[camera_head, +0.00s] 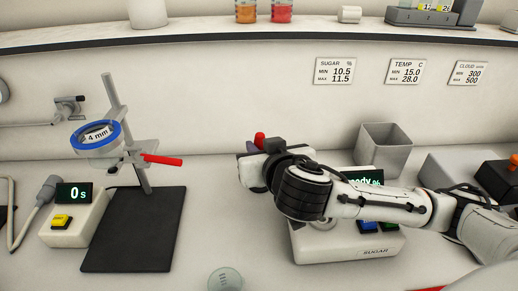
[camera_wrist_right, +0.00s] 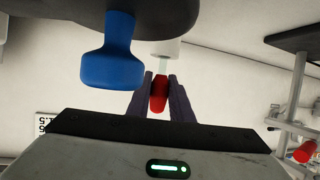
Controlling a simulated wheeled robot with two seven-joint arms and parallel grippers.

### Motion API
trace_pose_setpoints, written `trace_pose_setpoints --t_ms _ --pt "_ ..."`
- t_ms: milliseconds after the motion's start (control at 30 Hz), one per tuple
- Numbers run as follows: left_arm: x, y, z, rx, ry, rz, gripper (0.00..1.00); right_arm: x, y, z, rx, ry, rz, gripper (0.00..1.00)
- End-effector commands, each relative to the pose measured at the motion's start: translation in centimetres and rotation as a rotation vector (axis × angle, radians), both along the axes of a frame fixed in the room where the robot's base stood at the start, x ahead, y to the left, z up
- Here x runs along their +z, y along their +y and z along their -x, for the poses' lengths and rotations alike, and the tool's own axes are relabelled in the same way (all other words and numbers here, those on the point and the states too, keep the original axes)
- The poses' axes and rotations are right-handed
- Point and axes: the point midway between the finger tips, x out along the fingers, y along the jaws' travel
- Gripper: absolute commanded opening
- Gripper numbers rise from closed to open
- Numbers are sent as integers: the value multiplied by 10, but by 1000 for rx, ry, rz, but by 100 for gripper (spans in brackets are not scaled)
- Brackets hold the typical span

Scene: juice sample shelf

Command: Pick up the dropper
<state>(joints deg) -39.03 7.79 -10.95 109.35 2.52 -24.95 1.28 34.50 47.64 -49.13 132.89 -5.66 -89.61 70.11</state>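The dropper has a red bulb and a clear tube. In the head view only its red bulb (camera_head: 260,140) shows, just behind my right gripper (camera_head: 252,150). In the right wrist view the red bulb (camera_wrist_right: 159,93) lies between the two dark purple fingers of my right gripper (camera_wrist_right: 160,90). The fingers sit close against its sides and look shut on it. The clear tube runs from the bulb towards a small white cylinder (camera_wrist_right: 167,48); whether its end is inside cannot be told. My left gripper is not in view.
My right arm covers part of the white sugar meter (camera_head: 345,248). A grey open container (camera_head: 384,145) stands behind it. A stand with a blue ring (camera_head: 95,134) and a black plate (camera_head: 135,230) is at left. A blue-handled object (camera_wrist_right: 110,58) is close beside the fingers.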

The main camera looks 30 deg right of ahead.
Motion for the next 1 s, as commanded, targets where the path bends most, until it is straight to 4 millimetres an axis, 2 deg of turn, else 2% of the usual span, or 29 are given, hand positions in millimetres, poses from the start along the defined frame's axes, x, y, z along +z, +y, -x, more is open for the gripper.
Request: trace_pose_setpoints --t_ms 300,467,667,1000 --pt "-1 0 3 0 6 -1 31 0 0 0 0 0 0 12" --pt "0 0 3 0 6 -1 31 9 0 0 -2 0 -1 12" --pt "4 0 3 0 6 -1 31 38 1 0 1 -5 -4 12" --pt "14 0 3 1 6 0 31 113 1 -1 1 -6 -3 12"
